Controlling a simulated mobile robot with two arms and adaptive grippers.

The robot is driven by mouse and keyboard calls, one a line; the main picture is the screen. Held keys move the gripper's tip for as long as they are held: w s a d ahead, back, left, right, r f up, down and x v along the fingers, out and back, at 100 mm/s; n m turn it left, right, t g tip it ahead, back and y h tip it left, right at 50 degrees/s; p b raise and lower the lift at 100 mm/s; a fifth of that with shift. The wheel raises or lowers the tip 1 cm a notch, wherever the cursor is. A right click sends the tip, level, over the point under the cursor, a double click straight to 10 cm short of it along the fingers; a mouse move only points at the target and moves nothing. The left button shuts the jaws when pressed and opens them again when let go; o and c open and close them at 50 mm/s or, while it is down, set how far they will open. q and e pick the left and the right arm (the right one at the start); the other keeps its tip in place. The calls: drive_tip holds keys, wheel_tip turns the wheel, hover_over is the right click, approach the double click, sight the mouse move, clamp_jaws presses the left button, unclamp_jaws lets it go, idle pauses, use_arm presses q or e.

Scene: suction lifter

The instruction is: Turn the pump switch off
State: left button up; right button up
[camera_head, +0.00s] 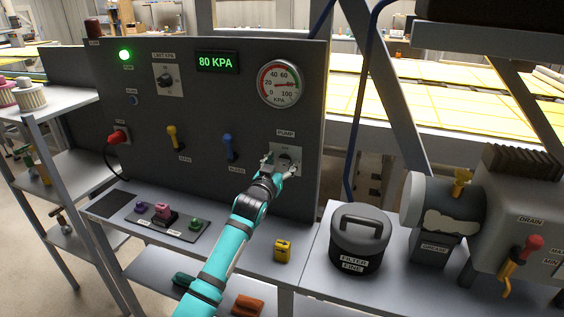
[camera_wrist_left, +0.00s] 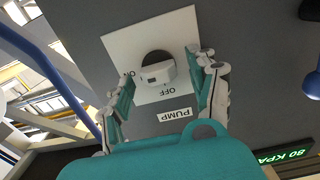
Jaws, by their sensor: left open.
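The pump switch (camera_wrist_left: 157,70) is a pale knob on a white plate (camera_wrist_left: 128,42), mounted at the lower right of the dark panel. In the left wrist view its dark mark is at the left part of the knob, on the side of the ON label; the OFF label is below it, upside down. My left gripper (camera_wrist_left: 165,88) is open, with one finger on each side of the knob; I cannot tell whether they touch it. In the head view the left gripper (camera_head: 279,163) partly covers the switch plate (camera_head: 287,149).
The panel carries a green 80 KPA display (camera_head: 217,62), a round gauge (camera_head: 281,84), a lit green lamp (camera_head: 125,55), a yellow lever (camera_head: 172,138) and a blue lever (camera_head: 229,147). A filter canister (camera_head: 359,240) and a yellow block (camera_head: 283,250) stand on the bench to the right.

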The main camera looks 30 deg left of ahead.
use_arm(q)
drive_tip(key=shift+w+a, duration=0.1)
drive_tip(key=shift+w, duration=0.15)
drive_tip(key=c, duration=1.1)
